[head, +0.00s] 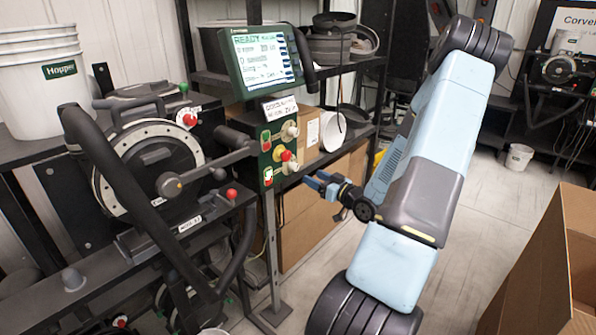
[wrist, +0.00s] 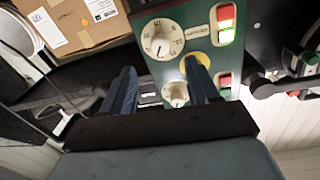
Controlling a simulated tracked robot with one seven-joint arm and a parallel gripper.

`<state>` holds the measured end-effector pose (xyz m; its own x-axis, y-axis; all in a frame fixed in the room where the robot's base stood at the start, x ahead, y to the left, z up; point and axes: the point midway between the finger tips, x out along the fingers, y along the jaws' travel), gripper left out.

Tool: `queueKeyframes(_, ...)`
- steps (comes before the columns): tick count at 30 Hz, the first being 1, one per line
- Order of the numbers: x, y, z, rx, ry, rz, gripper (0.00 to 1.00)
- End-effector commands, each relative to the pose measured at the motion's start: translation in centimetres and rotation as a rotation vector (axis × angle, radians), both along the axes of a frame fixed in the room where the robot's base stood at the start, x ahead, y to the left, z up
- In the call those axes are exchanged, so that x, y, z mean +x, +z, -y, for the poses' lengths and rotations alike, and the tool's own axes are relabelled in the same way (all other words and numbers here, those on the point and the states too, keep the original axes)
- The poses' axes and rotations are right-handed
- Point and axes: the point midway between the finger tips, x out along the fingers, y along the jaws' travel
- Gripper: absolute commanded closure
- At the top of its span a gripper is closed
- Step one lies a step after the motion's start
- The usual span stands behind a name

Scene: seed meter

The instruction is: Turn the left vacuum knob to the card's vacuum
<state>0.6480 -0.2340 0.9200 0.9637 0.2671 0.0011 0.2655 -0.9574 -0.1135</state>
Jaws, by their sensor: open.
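A dark green panel (head: 275,150) carries two pale knobs, an upper one (head: 290,131) and a lower one (head: 289,168). In the wrist view, a large pale dial knob (wrist: 161,39) stands clear at the top, and a second pale knob (wrist: 175,94) shows between my fingers. I cannot tell which is the left vacuum knob. My gripper (head: 312,182) is open and empty, just right of the lower knob and apparently apart from it. Its fingers also show in the wrist view (wrist: 162,88). A white card (head: 279,107) sits above the knobs; its print is too small to read surely.
A red stop button (head: 286,155) sits between the knobs; its yellow base (wrist: 196,62) is partly behind a finger. Red and green switches (wrist: 226,24) line the panel. A lit screen (head: 265,58) is above. A black lever with a grey bar (head: 215,163) reaches close on the left.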

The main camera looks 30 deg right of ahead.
Motion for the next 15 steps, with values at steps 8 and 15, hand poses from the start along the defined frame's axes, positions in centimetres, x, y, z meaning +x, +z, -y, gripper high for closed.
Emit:
queueKeyframes(8,4.8,0.0,-1.4,0.0,0.002,0.0,0.4)
queueKeyframes(15,7.5,0.0,-2.1,0.001,0.002,-0.001,0.4)
